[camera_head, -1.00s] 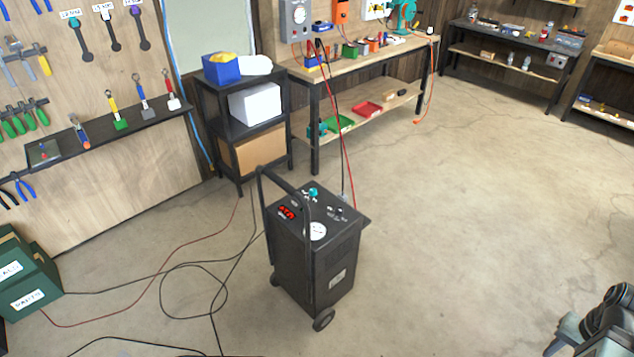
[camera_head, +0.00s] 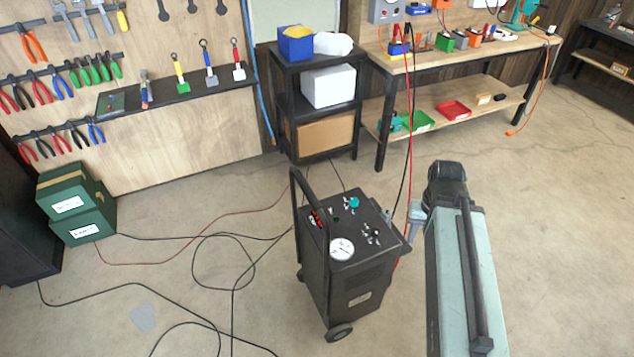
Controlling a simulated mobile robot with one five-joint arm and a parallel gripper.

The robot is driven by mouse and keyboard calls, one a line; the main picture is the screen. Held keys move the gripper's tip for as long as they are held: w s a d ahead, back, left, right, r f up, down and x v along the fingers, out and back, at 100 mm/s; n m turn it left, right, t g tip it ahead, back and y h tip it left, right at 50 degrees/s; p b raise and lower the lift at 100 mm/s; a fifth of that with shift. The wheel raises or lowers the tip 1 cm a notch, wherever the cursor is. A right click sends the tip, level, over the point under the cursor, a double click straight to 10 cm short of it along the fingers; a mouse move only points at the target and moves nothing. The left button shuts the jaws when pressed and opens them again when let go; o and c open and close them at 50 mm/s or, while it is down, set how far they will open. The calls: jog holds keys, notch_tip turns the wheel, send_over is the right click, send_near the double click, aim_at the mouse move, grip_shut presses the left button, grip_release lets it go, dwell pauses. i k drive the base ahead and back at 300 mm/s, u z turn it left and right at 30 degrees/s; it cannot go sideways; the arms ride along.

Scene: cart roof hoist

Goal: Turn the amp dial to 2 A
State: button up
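A black wheeled charger cart (camera_head: 345,270) with a push handle stands on the floor near the middle of the view. Its top panel carries a teal knob (camera_head: 354,202), a red display (camera_head: 317,217), a round white gauge (camera_head: 342,248) and several small switches or posts (camera_head: 372,234). I cannot read any dial markings at this size, nor tell which control is the amp dial. My arm (camera_head: 460,270) is in view to the right of the cart. The grey end piece by the cart's right edge may be my gripper (camera_head: 416,218); its fingers are not clear.
Black and red cables (camera_head: 235,270) loop over the floor left of the cart. A black shelf (camera_head: 322,110) and a workbench (camera_head: 460,55) stand behind it. Green boxes (camera_head: 78,205) sit at the left. The floor to the right is clear.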

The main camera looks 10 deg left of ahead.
aim_at(354, 201)
jog(key=u, duration=0.25)
jog(key=i, duration=0.9)
jog(key=u, duration=0.2)
